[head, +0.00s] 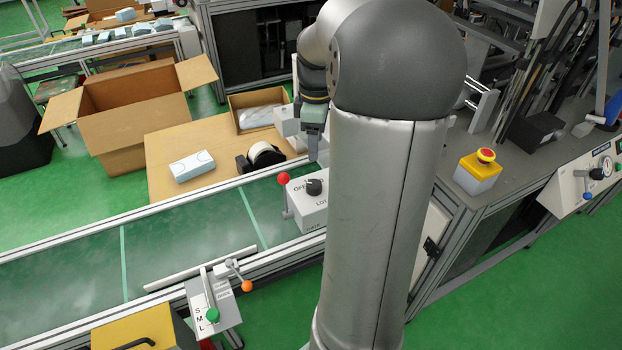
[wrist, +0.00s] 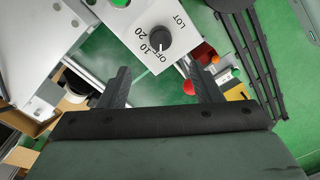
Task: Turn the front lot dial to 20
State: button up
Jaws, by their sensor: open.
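The lot dial is a round black knob (head: 314,187) on top of a white box (head: 308,212) beside the conveyor. In the wrist view the knob (wrist: 159,38) shows with the printed words OFF, 10, 20 and LOT around it. Which mark the knob points at is too small to tell surely. My gripper (head: 313,155) is above and behind the box in the head view, partly hidden by my arm. In the wrist view my gripper (wrist: 160,75) is open and empty, its two dark fingers apart, with the knob beyond the gap and not touched.
A red ball-topped lever (head: 284,179) stands at the box's left side. A selector marked S, M, L with a green knob (head: 213,314) and an orange-tipped lever (head: 246,286) are nearer. A yellow emergency-stop box (head: 478,174) is to the right. The conveyor belt (head: 180,245) is clear.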

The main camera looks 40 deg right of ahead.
aim_at(314, 183)
jog(key=f, duration=1.2)
jog(key=shift+s+a, duration=0.2)
jog(key=shift+a, duration=0.1)
jog(key=c, duration=1)
